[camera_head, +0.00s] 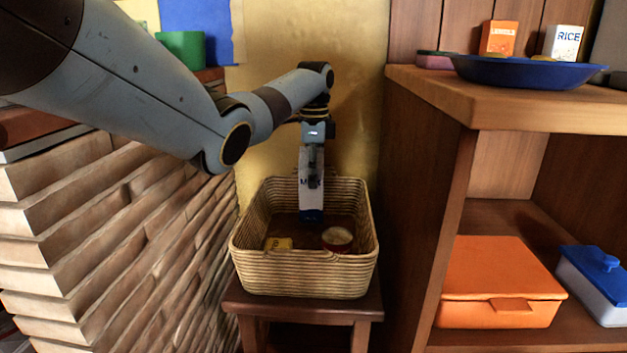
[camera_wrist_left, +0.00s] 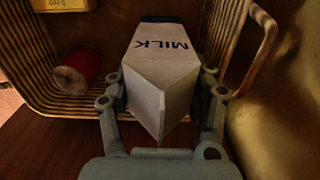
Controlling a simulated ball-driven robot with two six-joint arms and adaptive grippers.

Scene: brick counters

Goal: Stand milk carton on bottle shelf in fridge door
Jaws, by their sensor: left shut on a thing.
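The milk carton (camera_head: 311,188) is white with a dark blue base and stands upright inside or just above the wicker basket (camera_head: 305,271). My left gripper (camera_head: 311,172) reaches down from above and is shut on its upper part. In the left wrist view the carton (camera_wrist_left: 165,62) shows its MILK print and gabled top between the two fingers of the gripper (camera_wrist_left: 163,100). I cannot tell whether the carton's base touches the basket floor. No fridge or door bottle shelf shows. My right gripper is not in view.
A brick counter (camera_head: 115,225) is on the left. A wooden shelf unit (camera_head: 445,94) stands close on the right, with a blue dish (camera_head: 525,74) on top.

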